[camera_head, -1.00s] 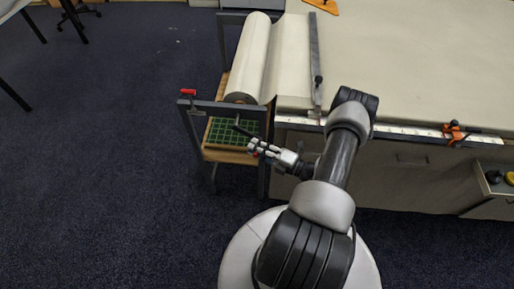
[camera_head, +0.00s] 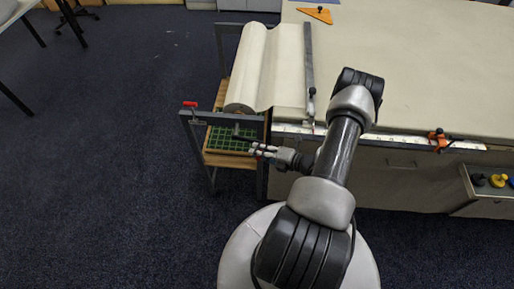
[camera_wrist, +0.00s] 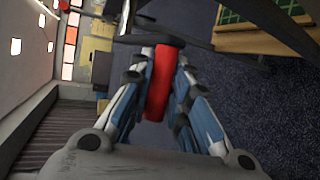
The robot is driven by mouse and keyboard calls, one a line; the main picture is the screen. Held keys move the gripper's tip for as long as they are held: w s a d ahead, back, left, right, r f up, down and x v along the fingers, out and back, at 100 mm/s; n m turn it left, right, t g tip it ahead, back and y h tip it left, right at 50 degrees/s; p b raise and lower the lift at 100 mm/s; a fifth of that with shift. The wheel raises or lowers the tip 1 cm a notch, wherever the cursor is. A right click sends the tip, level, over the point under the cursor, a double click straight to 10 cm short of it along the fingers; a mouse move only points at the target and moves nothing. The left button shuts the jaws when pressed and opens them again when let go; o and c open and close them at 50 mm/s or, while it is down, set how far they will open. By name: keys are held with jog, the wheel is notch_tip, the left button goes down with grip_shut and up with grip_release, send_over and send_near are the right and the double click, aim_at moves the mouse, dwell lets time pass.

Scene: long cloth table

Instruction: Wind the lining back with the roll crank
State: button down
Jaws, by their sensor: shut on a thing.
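The cream lining is wound on a roll (camera_head: 248,72) held in a grey frame at the table's left end. Part of the lining (camera_head: 286,60) runs from the roll onto the table. The roll crank's dark arm (camera_head: 240,134) shows at the roll's near end, below the frame's front bar. My gripper (camera_head: 256,150) is at the crank, in front of the frame. In the wrist view my gripper (camera_wrist: 160,95) is shut on the red crank grip (camera_wrist: 158,88), which lies between both fingers. The fingers hide much of the grip in the head view.
A red-handled clamp (camera_head: 190,104) sits on the frame's left corner. A wooden shelf with a green grid mat (camera_head: 226,141) lies below the roll. A grey bar (camera_head: 309,70) crosses the lining. An orange clamp (camera_head: 438,138) is on the table's front edge.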

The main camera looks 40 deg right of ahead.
notch_tip(320, 180, up, 3)
jog(key=g+h+p, duration=0.1)
jog(key=g+p, duration=0.1)
jog(key=p, duration=0.1)
jog(key=shift+s+r+n+g+h, duration=0.1)
jog(key=shift+n+g+h, duration=0.2)
jog(key=shift+n, duration=0.1)
jog(key=shift+r+p, duration=0.3)
jog(key=shift+r, duration=0.15)
jog(key=c, duration=1.5)
grip_release()
